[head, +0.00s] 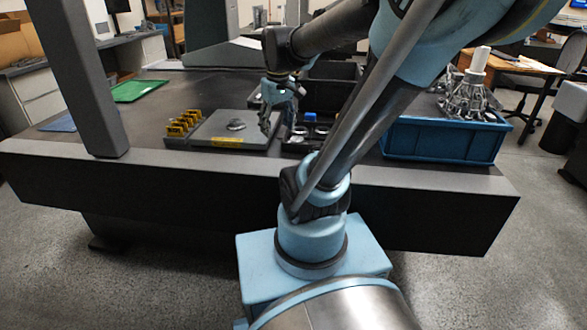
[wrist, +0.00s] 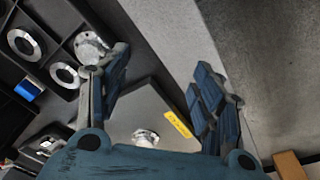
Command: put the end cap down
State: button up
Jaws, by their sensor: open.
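A silver round part that looks like an end cap lies on a flat grey plate (head: 207,134), left of my gripper in the head view (head: 236,125). In the wrist view the silver part (wrist: 145,138) shows low in the middle, partly cut off by my gripper's body. The plate (wrist: 140,104) has a yellow label on it. My gripper (wrist: 162,64) is open, its fingers spread with nothing between them. In the head view my gripper (head: 271,122) points down near the plate's right edge, beside the black tray. Another silver flanged part (wrist: 91,44) sits in the tray.
A black divided tray (wrist: 62,22) holds silver rings and a blue piece (wrist: 28,90). Yellow blocks (head: 184,122) stand left of the plate. A blue crate (head: 440,141) of metal castings is at the right.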

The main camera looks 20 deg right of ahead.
jog(key=s+d+f+m, duration=0.2)
jog(key=s+f+m, duration=0.2)
jog(key=s+f, duration=0.5)
jog(key=shift+s+d+f+t, duration=0.3)
jog(key=shift+s+f+t, duration=0.1)
jog(key=shift+s, duration=0.55)
